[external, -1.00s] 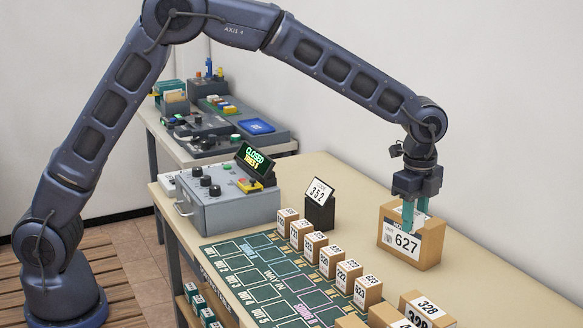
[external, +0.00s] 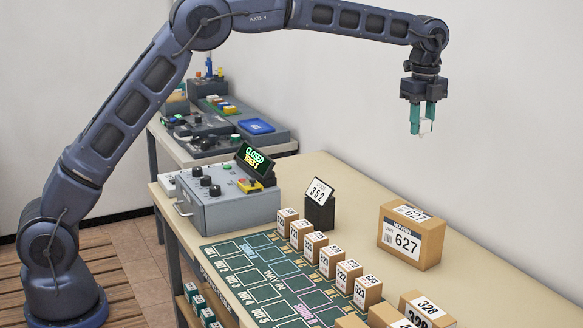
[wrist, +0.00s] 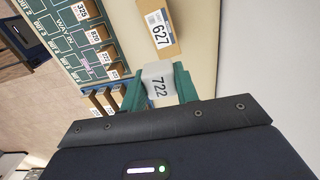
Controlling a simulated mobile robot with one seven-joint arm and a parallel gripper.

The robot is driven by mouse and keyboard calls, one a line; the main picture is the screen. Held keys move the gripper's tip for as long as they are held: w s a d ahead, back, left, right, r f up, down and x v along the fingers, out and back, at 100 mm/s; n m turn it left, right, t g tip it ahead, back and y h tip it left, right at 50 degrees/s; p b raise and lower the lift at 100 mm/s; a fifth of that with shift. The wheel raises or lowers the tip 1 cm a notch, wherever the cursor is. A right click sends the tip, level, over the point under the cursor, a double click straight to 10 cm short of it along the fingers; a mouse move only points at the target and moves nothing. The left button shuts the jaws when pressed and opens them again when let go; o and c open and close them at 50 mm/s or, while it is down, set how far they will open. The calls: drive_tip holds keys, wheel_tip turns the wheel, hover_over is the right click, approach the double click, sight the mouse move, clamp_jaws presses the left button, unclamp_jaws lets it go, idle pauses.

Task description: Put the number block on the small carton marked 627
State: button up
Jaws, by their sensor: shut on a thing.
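The number block (external: 425,126) is a small white block. In the wrist view it (wrist: 158,82) shows the digits 722. My gripper (external: 422,118) is shut on it, with teal fingers on both sides, and holds it high in the air. A brown carton marked 627 (external: 393,252) stands upright on the table, below my gripper and apart from it. It also shows at the top of the wrist view (wrist: 173,48). It is larger than the small cartons in the row. Nothing rests on its top.
Several small numbered cartons (external: 330,261) stand in a row along the green mat (external: 225,251). A black stand with a 352 card (external: 320,203) and a grey control box (external: 225,209) are behind them. A carton marked 328 (external: 428,308) is at the front.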

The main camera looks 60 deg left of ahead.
drive_tip(key=shift+w+a+f, duration=0.1)
drive_tip(key=shift+a, duration=0.15)
wheel_tip(320, 180, down, 20)
drive_tip(key=shift+r, duration=0.25)
drive_tip(key=shift+f, duration=0.1)
drive_tip(key=o, duration=0.9)
drive_tip(key=shift+o, duration=0.2)
